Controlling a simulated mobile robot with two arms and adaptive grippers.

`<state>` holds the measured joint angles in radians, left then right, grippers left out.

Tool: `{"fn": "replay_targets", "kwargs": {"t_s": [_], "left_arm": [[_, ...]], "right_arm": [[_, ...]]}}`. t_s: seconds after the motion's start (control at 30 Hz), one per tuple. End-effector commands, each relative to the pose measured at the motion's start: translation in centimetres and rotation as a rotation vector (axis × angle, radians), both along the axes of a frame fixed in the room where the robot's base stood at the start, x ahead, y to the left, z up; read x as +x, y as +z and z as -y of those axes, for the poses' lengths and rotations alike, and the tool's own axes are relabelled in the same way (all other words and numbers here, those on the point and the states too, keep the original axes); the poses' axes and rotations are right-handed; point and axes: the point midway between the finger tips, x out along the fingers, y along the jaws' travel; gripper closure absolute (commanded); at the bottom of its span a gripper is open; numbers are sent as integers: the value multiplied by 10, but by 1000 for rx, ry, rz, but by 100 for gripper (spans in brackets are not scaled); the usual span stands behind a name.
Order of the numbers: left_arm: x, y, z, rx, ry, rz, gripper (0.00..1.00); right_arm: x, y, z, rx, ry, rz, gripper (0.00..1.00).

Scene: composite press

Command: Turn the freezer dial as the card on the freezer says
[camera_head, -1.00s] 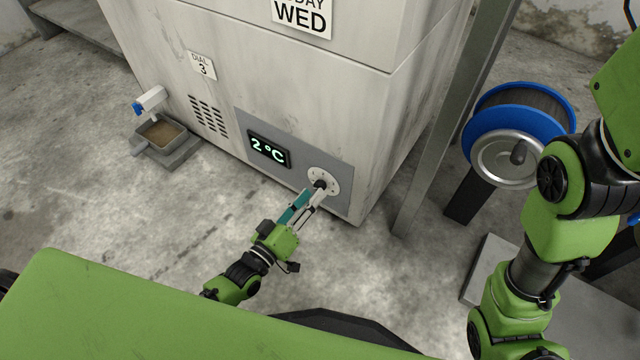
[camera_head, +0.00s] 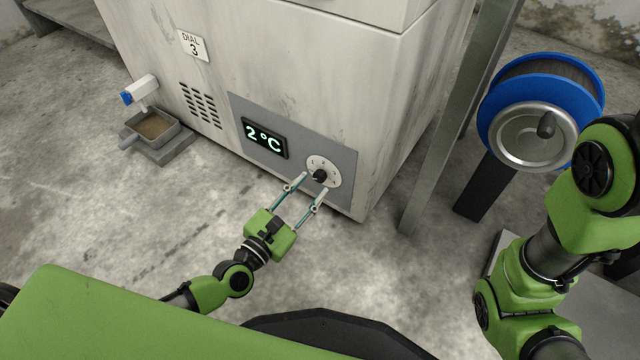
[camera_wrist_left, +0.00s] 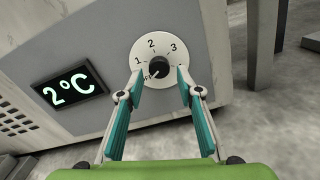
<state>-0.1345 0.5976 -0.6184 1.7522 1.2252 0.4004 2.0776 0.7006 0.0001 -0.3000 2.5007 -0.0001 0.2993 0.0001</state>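The freezer (camera_head: 290,70) carries a white card (camera_head: 193,46) reading "DIAL 3". Its round white dial plate (camera_head: 333,166) sits low on the grey panel, with a black knob (camera_head: 320,176) at the centre. In the left wrist view the dial plate (camera_wrist_left: 170,36) shows 1, 2 and 3 around the knob (camera_wrist_left: 158,67); a small mark at its lower left is partly hidden. I cannot tell surely where the knob points. My left gripper (camera_head: 314,184) is open, its fingertips (camera_wrist_left: 160,73) apart on either side in front of the knob. My right gripper is out of view.
A lit display (camera_head: 265,138) beside the dial reads 2 °C. A metal post (camera_head: 440,150) and a blue-rimmed reel (camera_head: 487,115) stand to the right. A small tray (camera_head: 177,136) is on the floor at left. Bare floor lies before the freezer.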

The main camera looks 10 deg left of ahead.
Motion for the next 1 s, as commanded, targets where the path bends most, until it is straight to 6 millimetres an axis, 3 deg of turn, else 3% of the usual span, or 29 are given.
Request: {"fn": "replay_targets", "kwargs": {"t_s": [0.33, 0.73, 1.0], "left_arm": [[2, 2, 0, -10, 1, -2, 67], [22, 2, 7, -8, 2, 0, 67], [24, 2, 8, -7, 1, -2, 67]], "right_arm": [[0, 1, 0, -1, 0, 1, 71], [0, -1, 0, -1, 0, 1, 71], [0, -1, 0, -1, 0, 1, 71]]}}
